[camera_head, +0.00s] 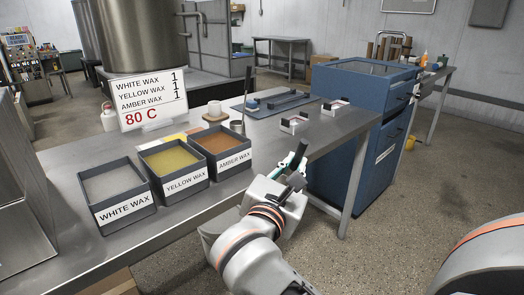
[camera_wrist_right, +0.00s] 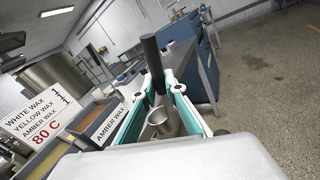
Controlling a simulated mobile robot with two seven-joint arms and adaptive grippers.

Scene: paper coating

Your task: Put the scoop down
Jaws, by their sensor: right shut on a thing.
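My right gripper (camera_head: 292,165) is above the front right edge of the steel table, right of the amber wax tray. It is shut on the scoop, whose black handle (camera_wrist_right: 152,62) rises between the fingers in the right wrist view. A round metal cup (camera_wrist_right: 161,122) shows below the handle between the fingers; I cannot tell how the two join. In the head view the scoop is mostly hidden by the gripper. My left gripper is not in view.
The steel table (camera_head: 85,160) carries trays of white wax (camera_head: 125,205), yellow wax (camera_head: 175,180) and amber wax (camera_head: 221,152). A sign (camera_head: 146,100) stands behind them. A blue cabinet (camera_head: 350,120) stands right.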

